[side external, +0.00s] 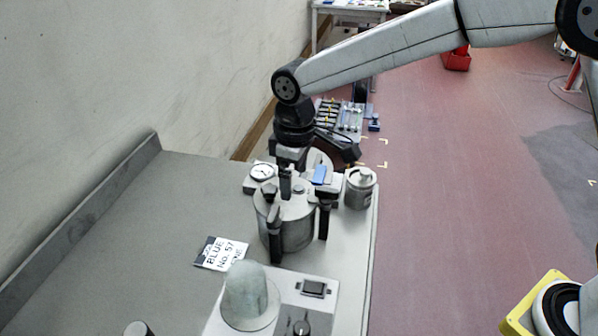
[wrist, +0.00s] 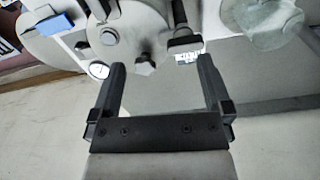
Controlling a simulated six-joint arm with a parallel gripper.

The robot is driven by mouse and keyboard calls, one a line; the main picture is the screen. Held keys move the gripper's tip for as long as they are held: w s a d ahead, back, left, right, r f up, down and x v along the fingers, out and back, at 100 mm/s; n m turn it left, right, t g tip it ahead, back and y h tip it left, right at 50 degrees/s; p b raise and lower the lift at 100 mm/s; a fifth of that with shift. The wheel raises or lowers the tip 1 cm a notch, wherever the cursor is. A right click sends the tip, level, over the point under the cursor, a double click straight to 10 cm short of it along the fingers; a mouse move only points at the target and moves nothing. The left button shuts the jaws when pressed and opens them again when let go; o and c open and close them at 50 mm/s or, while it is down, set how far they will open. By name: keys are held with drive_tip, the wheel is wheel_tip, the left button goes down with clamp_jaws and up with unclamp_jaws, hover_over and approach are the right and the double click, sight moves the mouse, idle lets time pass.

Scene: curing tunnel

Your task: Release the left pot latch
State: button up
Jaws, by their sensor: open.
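A grey metal pot (side external: 297,232) stands on the bench in the side view, with a black latch (side external: 275,238) on its left and another black latch (side external: 324,220) on its right. In the wrist view the pot lid (wrist: 130,25) is at the top. A black latch handle with a wide end (wrist: 185,44) points down beside it, near the right finger. My gripper (side external: 287,188) is over the pot's far left side in the side view. In the wrist view my gripper (wrist: 162,64) is open, with nothing held between its fingers. The exact gap to the latch cannot be told.
A dial gauge (side external: 262,171) and a grey canister (side external: 360,188) flank the pot. A blue block (side external: 320,174) sits by the lid. A printed card (side external: 221,253) and a grey dome on a white box (side external: 248,293) are in front. The bench's left side is clear.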

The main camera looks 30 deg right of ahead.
sight(273, 213)
drive_tip(key=shift+n, duration=0.6)
drive_tip(key=a, duration=0.4)
drive_tip(key=shift+w+a+r, duration=0.25)
drive_tip(key=shift+r, duration=0.1)
drive_tip(key=shift+f, duration=0.1)
drive_tip(key=shift+f, duration=3.8)
drive_tip(key=c, duration=1.1)
